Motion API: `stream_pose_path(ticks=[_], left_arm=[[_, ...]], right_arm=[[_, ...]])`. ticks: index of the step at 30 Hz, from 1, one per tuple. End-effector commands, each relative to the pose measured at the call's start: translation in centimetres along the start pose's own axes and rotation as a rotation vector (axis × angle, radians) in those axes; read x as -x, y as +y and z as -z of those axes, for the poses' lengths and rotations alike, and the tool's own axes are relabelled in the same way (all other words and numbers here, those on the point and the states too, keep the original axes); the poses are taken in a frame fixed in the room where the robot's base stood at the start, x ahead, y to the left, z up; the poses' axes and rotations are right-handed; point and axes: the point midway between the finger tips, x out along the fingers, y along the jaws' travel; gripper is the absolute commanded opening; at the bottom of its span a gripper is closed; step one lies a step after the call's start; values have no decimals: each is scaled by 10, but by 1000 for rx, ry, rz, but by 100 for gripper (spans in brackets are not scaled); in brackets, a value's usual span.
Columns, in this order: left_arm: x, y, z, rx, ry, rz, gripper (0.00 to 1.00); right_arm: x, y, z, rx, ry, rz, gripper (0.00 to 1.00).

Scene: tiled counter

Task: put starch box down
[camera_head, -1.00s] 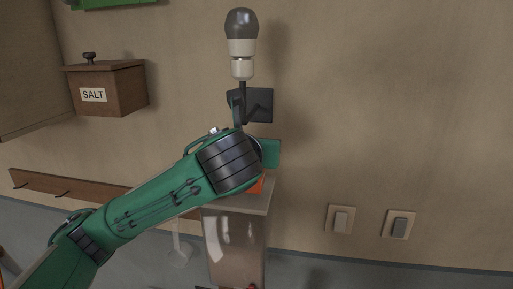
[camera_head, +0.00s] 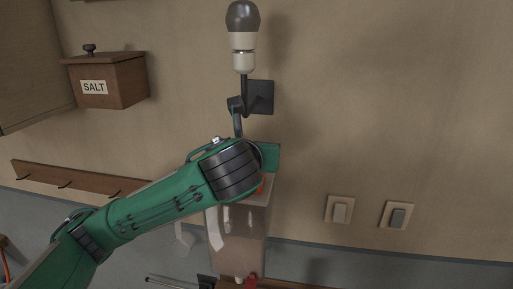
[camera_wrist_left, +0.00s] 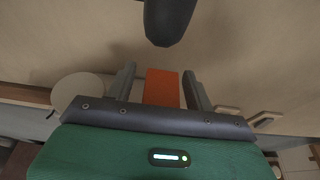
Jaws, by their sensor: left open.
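The starch box, seen as a plain orange block (camera_wrist_left: 162,88), stands between the two fingers of my left gripper (camera_wrist_left: 160,72) in the left wrist view. The fingers are open, with a gap on each side of the box. In the head view only a small orange patch of the box (camera_head: 261,187) shows behind my wrist, at the top of a tall clear-sided container (camera_head: 238,235). My left gripper's green body (camera_head: 270,156) shows there, but its fingertips are hidden. The box's lower edge and label are hidden. My right gripper is not in view.
A wall lamp (camera_head: 243,42) on a dark bracket hangs right above my left wrist; a dark rounded shape (camera_wrist_left: 168,20) is close ahead in the wrist view. A wooden salt box (camera_head: 108,80) and a peg rail (camera_head: 75,181) are at left. Wall switches (camera_head: 340,211) are at right.

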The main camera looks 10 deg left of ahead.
Motion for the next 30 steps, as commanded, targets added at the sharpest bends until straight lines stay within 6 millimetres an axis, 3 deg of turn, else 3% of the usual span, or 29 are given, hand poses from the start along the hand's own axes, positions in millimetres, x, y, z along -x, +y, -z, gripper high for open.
stream_pose_path(ticks=[4,8,16,22,30], left_arm=[[3,0,-3,1,-1,1,53],[19,-1,0,0,-5,4,53],[76,-1,1,-1,-8,4,53],[100,0,-4,-3,-6,-1,53],[116,-1,-5,-3,-6,2,53]], right_arm=[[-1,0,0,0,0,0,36],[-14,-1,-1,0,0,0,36],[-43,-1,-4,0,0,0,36],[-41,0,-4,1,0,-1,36],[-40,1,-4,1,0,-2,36]])
